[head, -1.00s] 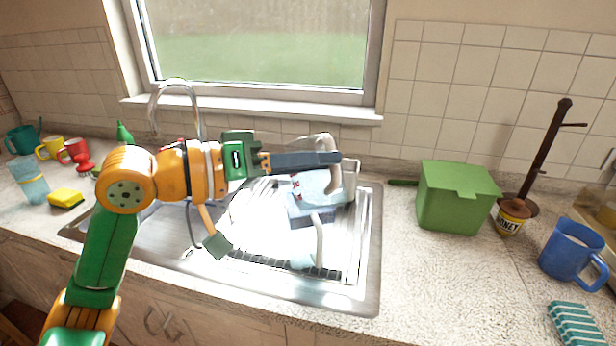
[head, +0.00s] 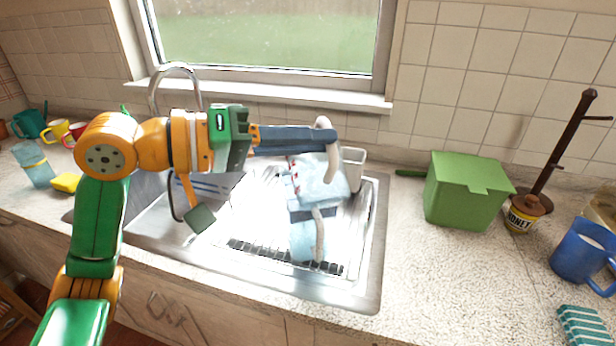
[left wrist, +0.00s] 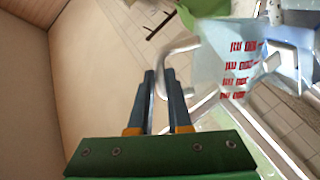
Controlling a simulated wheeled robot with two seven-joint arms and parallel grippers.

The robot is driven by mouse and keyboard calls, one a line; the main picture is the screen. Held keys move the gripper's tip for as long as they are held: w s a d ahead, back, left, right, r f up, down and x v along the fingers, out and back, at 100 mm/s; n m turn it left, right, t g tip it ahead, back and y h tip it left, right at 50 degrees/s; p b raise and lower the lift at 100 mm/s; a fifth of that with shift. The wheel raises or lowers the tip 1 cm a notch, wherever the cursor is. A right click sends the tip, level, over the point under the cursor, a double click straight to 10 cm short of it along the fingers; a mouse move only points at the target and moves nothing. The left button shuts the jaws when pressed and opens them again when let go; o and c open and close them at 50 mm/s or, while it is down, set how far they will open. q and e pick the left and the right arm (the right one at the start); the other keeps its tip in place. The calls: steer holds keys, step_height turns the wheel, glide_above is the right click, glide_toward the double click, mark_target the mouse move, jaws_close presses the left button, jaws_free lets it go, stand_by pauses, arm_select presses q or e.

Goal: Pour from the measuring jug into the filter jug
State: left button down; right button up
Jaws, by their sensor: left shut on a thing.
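My left gripper (head: 328,140) is shut on the handle of the measuring jug (head: 318,178), a pale blue see-through jug with red markings. It holds the jug over the sink's drainer, and the jug looks tilted. In the left wrist view the gripper's fingers (left wrist: 160,82) meet the grey handle, and the red markings show on the measuring jug (left wrist: 222,62). The filter jug (head: 303,240), pale blue with a grey handle, stands just below on the drainer; the measuring jug hides its upper part. I cannot see any stream between them. My right gripper is out of view.
A white cup-like holder (head: 352,168) is close behind the jugs. The tap (head: 175,70) rises behind my left arm.

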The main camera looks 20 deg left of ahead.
arm_select(q)
steer(key=shift+w, duration=0.1)
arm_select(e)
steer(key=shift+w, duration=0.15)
arm_select(q)
steer(key=shift+r, duration=0.1)
steer(key=shift+w, duration=0.1)
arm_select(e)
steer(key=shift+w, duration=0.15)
arm_select(q)
steer(key=shift+a, duration=0.1)
stand_by(0.4)
steer(key=shift+n, duration=0.3)
steer(key=shift+w, duration=0.1)
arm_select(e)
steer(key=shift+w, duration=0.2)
arm_select(q)
steer(key=shift+w, duration=0.1)
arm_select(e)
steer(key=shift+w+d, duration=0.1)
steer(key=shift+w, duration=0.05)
arm_select(q)
steer(key=shift+a, duration=0.1)
